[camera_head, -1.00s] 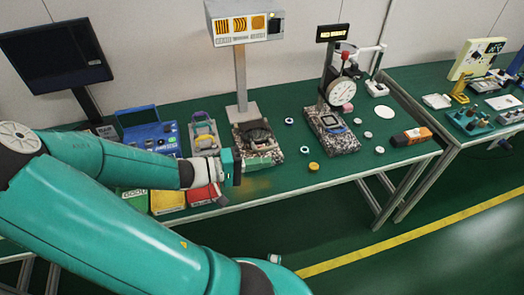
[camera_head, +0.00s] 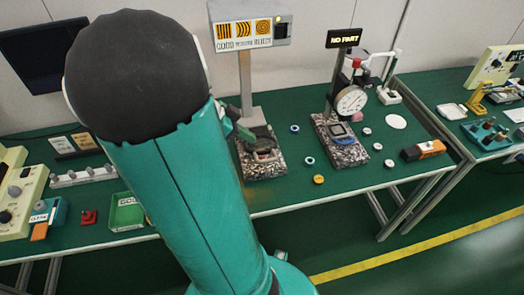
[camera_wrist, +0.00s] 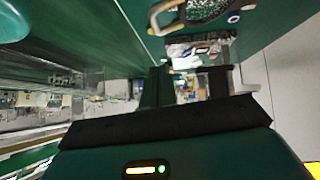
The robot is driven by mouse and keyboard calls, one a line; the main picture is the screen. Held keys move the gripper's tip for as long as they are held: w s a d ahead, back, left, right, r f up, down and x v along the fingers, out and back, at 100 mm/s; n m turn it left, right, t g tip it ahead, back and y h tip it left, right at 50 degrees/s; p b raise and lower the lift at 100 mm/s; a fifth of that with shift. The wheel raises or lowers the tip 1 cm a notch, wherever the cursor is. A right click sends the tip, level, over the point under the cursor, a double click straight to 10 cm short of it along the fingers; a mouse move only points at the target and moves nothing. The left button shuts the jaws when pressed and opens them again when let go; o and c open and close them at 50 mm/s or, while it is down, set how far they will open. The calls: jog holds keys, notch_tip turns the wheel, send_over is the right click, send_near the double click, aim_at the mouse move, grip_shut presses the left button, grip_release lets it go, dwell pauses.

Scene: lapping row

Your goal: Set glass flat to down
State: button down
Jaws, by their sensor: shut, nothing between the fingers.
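The inspection stand with the fringe-pattern sign (camera_head: 250,30) is in the head view, left of the dial gauge. At its foot is a speckled granite block (camera_head: 262,170) carrying a dark round fixture (camera_head: 262,150). I cannot clearly make out the glass flat or its position. My gripper (camera_head: 246,134) is shut and empty, just at the upper left of the fixture; my arm hides part of it. In the wrist view my gripper (camera_wrist: 155,85) points away from the camera, and a speckled block with a light handle-like loop (camera_wrist: 160,15) shows at the top.
A dial gauge (camera_head: 351,100) stands on another granite block (camera_head: 340,155) to the right. Small rings and discs, such as a yellow one (camera_head: 318,179), lie between. An orange-and-black tool (camera_head: 424,150) lies near the right edge. A green bin (camera_head: 126,212) is left of my arm.

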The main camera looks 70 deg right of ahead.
aim_at(261, 153)
jog(key=x, duration=0.5)
jog(key=shift+s+f, duration=0.2)
jog(key=shift+s, duration=0.05)
notch_tip(261, 153, down, 4)
jog(key=shift+a+r, duration=0.1)
notch_tip(261, 153, down, 6)
jog(key=s+a, duration=0.1)
jog(key=shift+a+r, duration=0.15)
jog(key=shift+a, duration=0.2)
